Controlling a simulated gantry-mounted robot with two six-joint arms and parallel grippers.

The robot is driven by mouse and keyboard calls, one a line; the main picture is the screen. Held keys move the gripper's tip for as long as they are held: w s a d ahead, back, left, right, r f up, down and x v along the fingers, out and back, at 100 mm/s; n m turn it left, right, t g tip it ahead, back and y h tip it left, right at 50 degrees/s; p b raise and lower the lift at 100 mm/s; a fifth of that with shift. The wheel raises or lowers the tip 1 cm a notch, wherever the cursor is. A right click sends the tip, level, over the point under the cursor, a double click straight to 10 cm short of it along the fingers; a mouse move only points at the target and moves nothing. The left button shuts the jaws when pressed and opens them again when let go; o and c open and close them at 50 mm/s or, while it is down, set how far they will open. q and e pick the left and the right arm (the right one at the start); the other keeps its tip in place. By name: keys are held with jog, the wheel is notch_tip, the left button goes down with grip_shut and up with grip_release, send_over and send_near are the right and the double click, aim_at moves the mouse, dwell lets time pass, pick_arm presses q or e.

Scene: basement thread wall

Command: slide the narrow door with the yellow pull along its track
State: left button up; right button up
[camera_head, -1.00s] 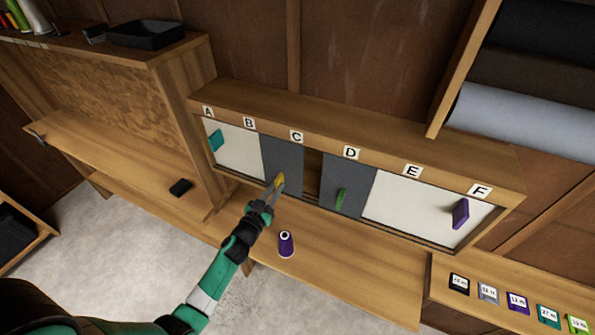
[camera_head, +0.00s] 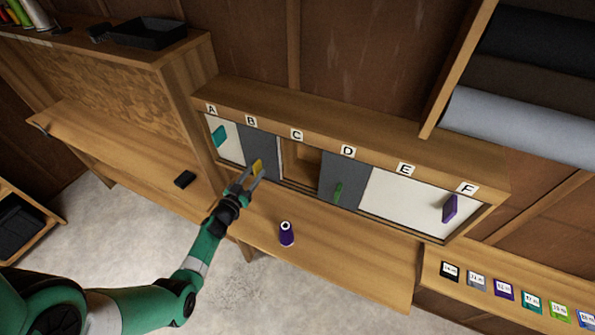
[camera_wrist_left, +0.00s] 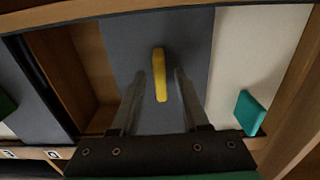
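The narrow dark grey door (camera_head: 258,150) with the yellow pull (camera_head: 257,168) stands under label B, overlapping the white panel at its left. An open gap with bare wood inside shows to its right, under C. My left gripper (camera_head: 251,176) is at the yellow pull. In the left wrist view, which looks upside down, the pull (camera_wrist_left: 160,75) stands between the two spread fingers (camera_wrist_left: 158,100), with a gap on both sides. My right gripper is not in view.
A second grey door with a green pull (camera_head: 338,191) stands under D. Panels with a teal pull (camera_head: 219,136) and a purple pull (camera_head: 450,208) are at the ends. A purple spool (camera_head: 287,234) stands on the lower shelf (camera_head: 340,262), below the cabinet.

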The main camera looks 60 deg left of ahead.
pick_arm(q)
jog(key=shift+s+d+r+p, duration=0.1)
jog(key=shift+s+d+p, duration=0.15)
jog(key=shift+s+p, duration=0.15)
jog(key=p+v, duration=0.2)
jog(key=v, duration=0.4)
jog(key=shift+p, duration=0.4)
